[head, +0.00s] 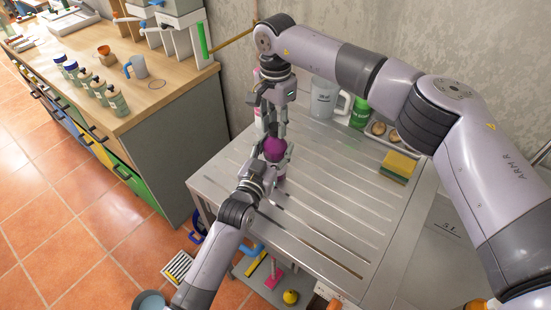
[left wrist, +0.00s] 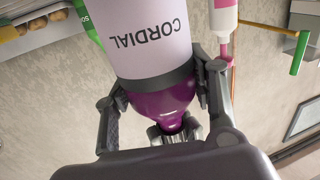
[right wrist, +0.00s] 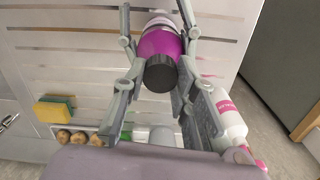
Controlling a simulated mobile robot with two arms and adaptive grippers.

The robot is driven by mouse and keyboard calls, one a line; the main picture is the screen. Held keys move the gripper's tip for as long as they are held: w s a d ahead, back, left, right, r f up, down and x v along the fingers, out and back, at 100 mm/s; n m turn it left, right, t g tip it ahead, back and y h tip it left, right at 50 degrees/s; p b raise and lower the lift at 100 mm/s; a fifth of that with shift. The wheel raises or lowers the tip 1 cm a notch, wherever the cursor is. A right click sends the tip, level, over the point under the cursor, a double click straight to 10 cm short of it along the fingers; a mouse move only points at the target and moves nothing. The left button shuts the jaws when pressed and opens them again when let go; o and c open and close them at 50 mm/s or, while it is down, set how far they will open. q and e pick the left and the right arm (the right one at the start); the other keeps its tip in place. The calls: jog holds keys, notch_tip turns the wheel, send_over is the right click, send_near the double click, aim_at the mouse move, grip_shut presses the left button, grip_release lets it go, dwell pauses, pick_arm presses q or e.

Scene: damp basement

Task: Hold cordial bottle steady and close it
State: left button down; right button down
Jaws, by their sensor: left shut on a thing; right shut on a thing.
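The cordial bottle (head: 275,149), purple at the shoulder with a white label, is upright above the ribbed metal drainer. The left wrist view shows its label (left wrist: 150,35) upside down. My left gripper (head: 272,165) is shut around the bottle's body, one finger on each side. The dark cap (right wrist: 161,74) is at the bottle's mouth in the right wrist view. My right gripper (head: 274,132) comes down from above and is shut on the cap. Fingers hide part of the cap, and I cannot tell how tightly it sits.
The metal drainer (head: 330,195) is mostly clear. A white bottle with a pink label (right wrist: 228,112) stands close behind. A grey jug (head: 324,98), green bottle (head: 360,112) and yellow sponge (head: 399,163) stand along the back and right. A wooden counter (head: 120,75) holds several small bottles at left.

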jog(key=m, duration=0.6)
jog(key=shift+m, duration=0.4)
jog(key=m, duration=1.2)
jog(key=shift+m, duration=0.3)
jog(key=m, duration=1.2)
jog(key=shift+f+m, duration=0.1)
jog(key=shift+m, duration=0.3)
jog(key=m, duration=0.4)
jog(key=c, duration=1.3)
grip_release()
